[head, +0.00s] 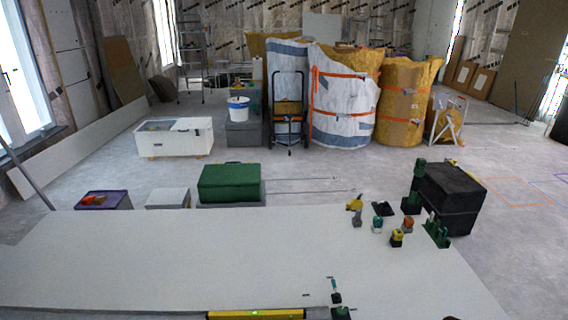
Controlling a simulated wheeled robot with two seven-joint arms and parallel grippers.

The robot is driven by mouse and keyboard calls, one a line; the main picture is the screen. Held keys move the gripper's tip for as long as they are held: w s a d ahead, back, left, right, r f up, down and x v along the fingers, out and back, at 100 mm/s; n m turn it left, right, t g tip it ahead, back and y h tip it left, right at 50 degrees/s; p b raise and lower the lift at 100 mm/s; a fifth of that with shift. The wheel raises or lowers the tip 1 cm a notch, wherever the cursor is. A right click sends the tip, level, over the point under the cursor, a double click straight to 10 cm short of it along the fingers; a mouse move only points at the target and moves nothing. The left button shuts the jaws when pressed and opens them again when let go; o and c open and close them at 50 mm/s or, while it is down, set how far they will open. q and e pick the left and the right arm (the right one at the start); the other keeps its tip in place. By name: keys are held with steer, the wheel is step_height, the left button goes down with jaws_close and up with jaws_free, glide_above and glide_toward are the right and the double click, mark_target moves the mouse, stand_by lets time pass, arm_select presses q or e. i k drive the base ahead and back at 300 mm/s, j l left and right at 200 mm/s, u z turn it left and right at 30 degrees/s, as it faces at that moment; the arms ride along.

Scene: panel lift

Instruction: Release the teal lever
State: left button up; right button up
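A small teal piece (333,283), which looks like the teal lever, stands above a small black block (336,298) near the front edge of the large white panel (150,255). It is too small to tell its exact position or what it is fixed to. A second dark block with a green part (342,312) sits just below it at the picture's bottom edge. Neither of my grippers can be made out in the head view.
A yellow level (256,315) lies along the front edge, left of the lever. Several small tools, one with a teal top (377,222), stand on the panel's right part near a black box (452,198). A green case (230,182) stands behind the panel. The panel's left and middle are clear.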

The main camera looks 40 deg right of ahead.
mark_target(336, 296)
steer(key=z, duration=1.85)
